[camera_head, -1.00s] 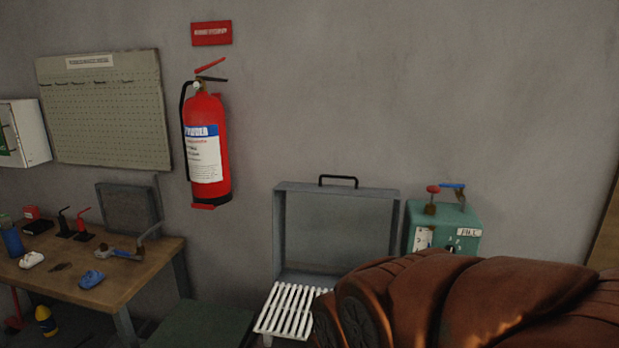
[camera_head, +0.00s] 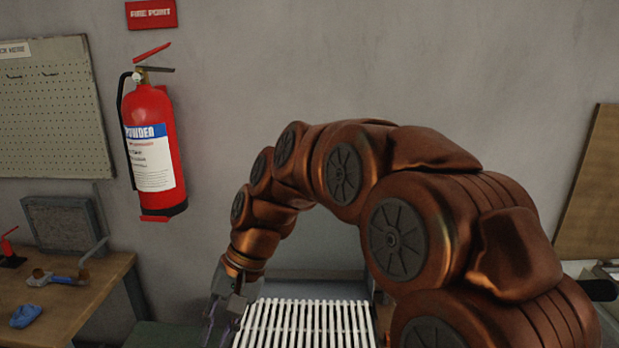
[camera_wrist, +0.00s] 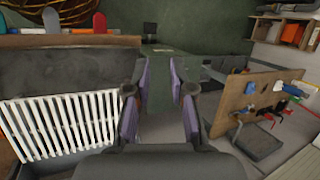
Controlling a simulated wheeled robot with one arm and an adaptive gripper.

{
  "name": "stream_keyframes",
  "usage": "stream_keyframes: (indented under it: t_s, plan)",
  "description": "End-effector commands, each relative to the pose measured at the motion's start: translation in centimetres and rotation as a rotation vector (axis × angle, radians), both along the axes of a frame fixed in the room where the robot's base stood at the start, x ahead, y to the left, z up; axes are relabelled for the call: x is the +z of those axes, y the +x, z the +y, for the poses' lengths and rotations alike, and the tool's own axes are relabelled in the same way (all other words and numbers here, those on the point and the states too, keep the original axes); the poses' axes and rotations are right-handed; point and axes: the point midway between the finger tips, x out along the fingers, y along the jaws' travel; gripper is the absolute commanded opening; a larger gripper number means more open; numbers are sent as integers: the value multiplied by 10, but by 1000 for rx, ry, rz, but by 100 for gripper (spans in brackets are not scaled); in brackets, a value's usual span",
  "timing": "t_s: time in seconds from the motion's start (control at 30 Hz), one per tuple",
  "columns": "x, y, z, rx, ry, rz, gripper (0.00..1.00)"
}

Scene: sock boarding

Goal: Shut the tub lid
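The tub shows a white slatted rack (camera_head: 305,325) at the bottom of the head view. A grey edge (camera_head: 315,285) behind the rack seems to belong to the tub or its lid. My arm covers much of this area, so I cannot tell the lid's angle or see its black handle. My gripper (camera_head: 222,312) points down at the rack's left side. In the wrist view, my gripper (camera_wrist: 157,95) is open, with purple-padded fingers apart and nothing between them. The white rack (camera_wrist: 62,125) lies to its left there, beside a dark grey panel (camera_wrist: 65,75).
A wooden workbench (camera_head: 85,310) with a blue item (camera_head: 26,316) stands left. A red fire extinguisher (camera_head: 152,150) hangs on the wall.

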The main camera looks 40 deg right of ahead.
Motion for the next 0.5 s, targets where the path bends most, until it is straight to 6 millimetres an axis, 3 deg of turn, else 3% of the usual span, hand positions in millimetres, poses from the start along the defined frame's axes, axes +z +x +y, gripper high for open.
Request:
stream_keyframes:
  t_s: [0.03, 0.27, 0.5]
  plan:
    - [6, 20, -4, -44, 39, -1, 23]
    - [39, 102, -32, -242, 221, -16, 23]
    - [68, 178, -91, -443, 403, -37, 23]
